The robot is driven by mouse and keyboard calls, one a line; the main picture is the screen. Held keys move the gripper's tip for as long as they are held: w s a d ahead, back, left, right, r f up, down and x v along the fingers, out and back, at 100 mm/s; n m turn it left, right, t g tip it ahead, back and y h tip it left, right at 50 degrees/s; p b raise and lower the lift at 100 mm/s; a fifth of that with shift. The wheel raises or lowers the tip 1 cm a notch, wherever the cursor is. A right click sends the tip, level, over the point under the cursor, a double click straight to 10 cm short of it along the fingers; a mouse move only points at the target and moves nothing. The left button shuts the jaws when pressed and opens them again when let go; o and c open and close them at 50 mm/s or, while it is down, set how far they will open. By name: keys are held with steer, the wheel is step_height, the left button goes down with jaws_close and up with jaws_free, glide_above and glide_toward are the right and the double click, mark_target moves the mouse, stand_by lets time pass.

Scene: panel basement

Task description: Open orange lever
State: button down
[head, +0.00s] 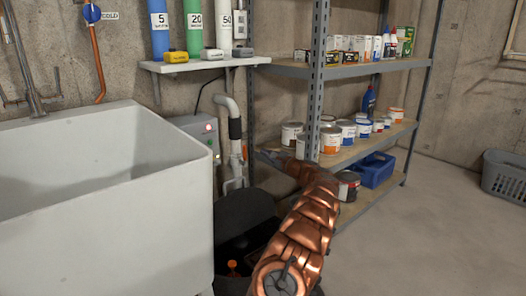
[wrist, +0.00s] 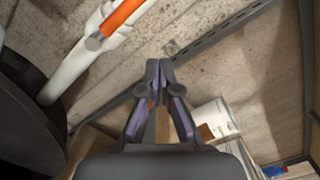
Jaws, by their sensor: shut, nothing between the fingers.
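The orange lever (wrist: 122,17) shows at the top of the wrist view, on a white pipe (wrist: 72,72). It lies slanted, and its upper end is cut off by the frame edge. My gripper (wrist: 159,64) is shut and empty, to the right of the lever and below it in the wrist view, apart from it. In the head view my gripper (head: 266,154) is beside the white pipe (head: 236,148), in front of the shelf post. I cannot make out the lever on the pipe in the head view.
A white sink (head: 110,205) fills the left of the head view. A dark sump basin (head: 245,218) with an orange part (head: 232,264) inside stands below my arm. A metal shelf (head: 365,143) with several cans is close on the right. Open floor lies farther right.

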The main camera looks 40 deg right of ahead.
steer(key=s+p, duration=0.2)
steer(key=s, duration=0.5)
steer(key=shift+d, duration=0.45)
steer(key=shift+r, duration=0.1)
